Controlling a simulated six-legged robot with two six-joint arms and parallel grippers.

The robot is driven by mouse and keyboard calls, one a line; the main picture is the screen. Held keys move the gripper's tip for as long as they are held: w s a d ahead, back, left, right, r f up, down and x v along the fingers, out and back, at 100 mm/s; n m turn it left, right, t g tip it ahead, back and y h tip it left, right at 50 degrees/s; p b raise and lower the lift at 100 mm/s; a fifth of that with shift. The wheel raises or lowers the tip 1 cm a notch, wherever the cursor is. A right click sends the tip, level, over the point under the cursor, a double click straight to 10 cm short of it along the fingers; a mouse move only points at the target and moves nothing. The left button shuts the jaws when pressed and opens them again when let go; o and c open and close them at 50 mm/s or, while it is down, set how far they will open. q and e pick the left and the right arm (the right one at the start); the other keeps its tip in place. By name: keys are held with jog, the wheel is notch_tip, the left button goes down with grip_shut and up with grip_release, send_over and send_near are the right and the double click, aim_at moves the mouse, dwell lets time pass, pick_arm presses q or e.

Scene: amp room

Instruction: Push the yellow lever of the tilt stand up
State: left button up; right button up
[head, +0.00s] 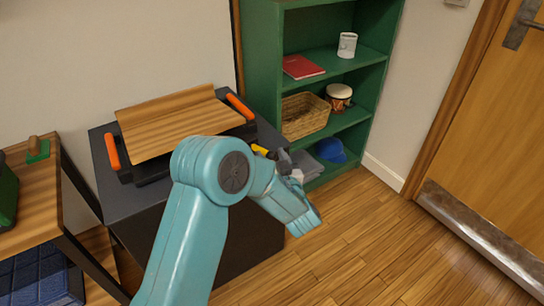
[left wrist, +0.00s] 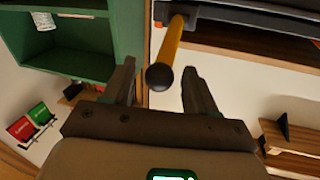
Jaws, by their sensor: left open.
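The tilt stand (head: 170,125) has a wooden sloped top and an orange handle at each side, and sits on a dark cabinet. Its yellow lever (head: 260,149) shows only as a small piece at the stand's right front, partly hidden by my left arm. In the left wrist view, the yellow lever (left wrist: 171,40) ends in a black ball knob (left wrist: 160,77). My left gripper (left wrist: 158,66) is open, with one finger on each side of the knob in the picture; I see no clear contact. In the head view, the left gripper (head: 284,160) is beside the lever. My right gripper is not in view.
A green shelf (head: 330,60) with a red book, white mug, basket and drum stands behind right. A blue cap (head: 330,150) lies low in it. A wooden table (head: 30,205) is at left. The floor (head: 390,240) at right is clear up to the door.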

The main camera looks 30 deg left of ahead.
aim_at(265, 150)
pick_arm(q)
jog(key=shift+w+a, duration=0.25)
jog(key=shift+a, duration=0.1)
